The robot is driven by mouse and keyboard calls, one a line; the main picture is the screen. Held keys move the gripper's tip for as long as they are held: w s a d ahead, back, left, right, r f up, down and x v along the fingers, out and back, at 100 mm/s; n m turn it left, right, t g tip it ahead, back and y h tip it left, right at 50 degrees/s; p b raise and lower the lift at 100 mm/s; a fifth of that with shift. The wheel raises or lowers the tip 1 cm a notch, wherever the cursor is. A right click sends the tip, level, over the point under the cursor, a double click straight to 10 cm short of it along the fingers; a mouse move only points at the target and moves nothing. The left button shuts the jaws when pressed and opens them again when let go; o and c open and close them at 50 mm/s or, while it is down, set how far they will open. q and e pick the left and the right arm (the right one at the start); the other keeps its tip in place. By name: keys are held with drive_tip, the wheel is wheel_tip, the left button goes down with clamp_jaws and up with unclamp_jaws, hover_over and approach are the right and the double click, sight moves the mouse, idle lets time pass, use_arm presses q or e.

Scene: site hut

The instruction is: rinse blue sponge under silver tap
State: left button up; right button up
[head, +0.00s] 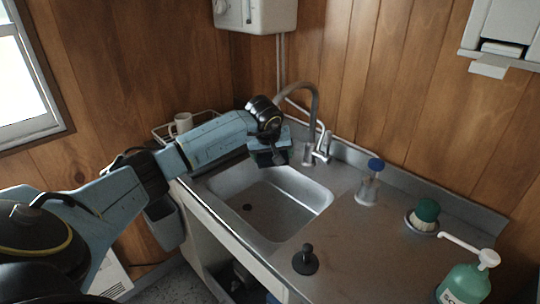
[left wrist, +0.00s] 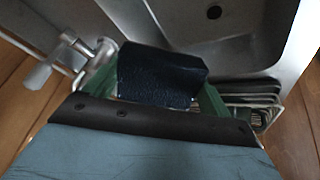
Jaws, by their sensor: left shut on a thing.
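My left gripper (head: 270,146) reaches over the back left of the steel sink (head: 268,222). It is shut on a dark blue sponge (left wrist: 160,77), held between its two greenish fingers in the left wrist view. In the head view the sponge (head: 272,158) shows below my wrist, partly hidden, above the basin. The silver tap (head: 318,100) rises behind the sink, and its spout arches toward my wrist. The spout's end is hidden behind my arm. The tap's lever also shows at the left in the left wrist view (left wrist: 38,76). I see no running water. My right gripper is out of view.
A wire rack (head: 160,133) with a mug (head: 181,123) stands left of the sink. On the right counter are a black plunger-like thing (head: 305,261), a blue-topped dispenser (head: 368,190), a green brush (head: 427,211) and a green pump bottle (head: 466,284). The basin's front is clear.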

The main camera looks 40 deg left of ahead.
use_arm(q)
drive_tip(key=shift+w+d, duration=0.15)
drive_tip(key=shift+d, duration=0.05)
drive_tip(key=shift+s+d+p, duration=0.3)
drive_tip(key=shift+s, duration=0.25)
drive_tip(key=shift+s+d+p, duration=0.25)
drive_tip(key=shift+s+p, duration=0.05)
drive_tip(key=shift+s, duration=0.25)
drive_tip(key=shift+s+d+p, duration=0.2)
drive_tip(key=shift+s+d, duration=0.25)
drive_tip(key=shift+s, duration=0.35)
drive_tip(key=shift+s+d+p, duration=0.25)
drive_tip(key=shift+s+d, duration=0.2)
drive_tip(key=shift+s, duration=0.4)
drive_tip(key=shift+s+d+p, duration=0.2)
drive_tip(key=shift+s+d, duration=0.25)
drive_tip(key=shift+s, duration=0.35)
